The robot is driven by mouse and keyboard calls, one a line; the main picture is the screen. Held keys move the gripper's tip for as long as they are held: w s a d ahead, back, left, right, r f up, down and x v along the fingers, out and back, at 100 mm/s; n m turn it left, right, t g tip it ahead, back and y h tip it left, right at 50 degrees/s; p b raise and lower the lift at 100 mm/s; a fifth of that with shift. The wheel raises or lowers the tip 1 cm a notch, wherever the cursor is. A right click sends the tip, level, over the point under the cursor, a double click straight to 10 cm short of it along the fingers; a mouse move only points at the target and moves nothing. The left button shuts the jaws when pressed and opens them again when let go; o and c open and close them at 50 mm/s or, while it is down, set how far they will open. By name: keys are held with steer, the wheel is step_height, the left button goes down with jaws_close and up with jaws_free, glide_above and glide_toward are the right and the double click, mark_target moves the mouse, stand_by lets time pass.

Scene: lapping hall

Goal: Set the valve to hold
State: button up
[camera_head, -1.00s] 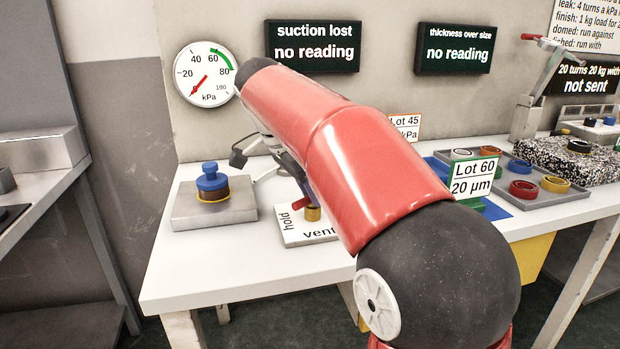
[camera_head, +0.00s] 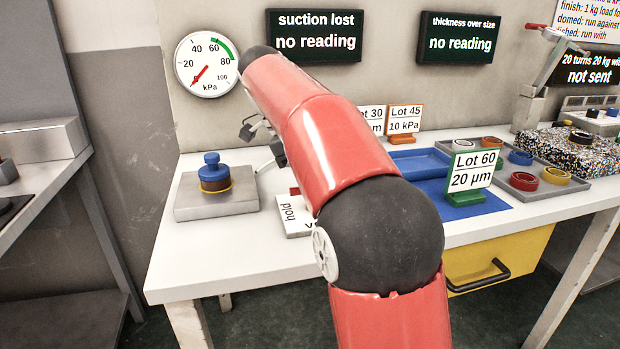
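The valve's white base plate (camera_head: 292,220) lies on the white table, with "hold" printed along its left side. A small red part of the valve (camera_head: 295,191) shows at its back edge. My red arm hides most of the valve, so I cannot tell where its handle points. My gripper (camera_head: 262,132) shows only in part behind the arm, above the table and behind the valve. Its fingertips are not clear enough to tell open from shut. The gauge (camera_head: 208,64) on the wall has its red needle at the low end.
A blue-topped part on a grey block (camera_head: 216,200) stands left of the valve. A blue tray (camera_head: 420,163), a Lot 60 sign (camera_head: 473,170) and a grey tray of coloured rings (camera_head: 555,192) stand to the right. The table's front left is clear.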

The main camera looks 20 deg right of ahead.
stand_by(0.4)
steer(key=o, duration=1)
steer(key=shift+d, duration=0.1)
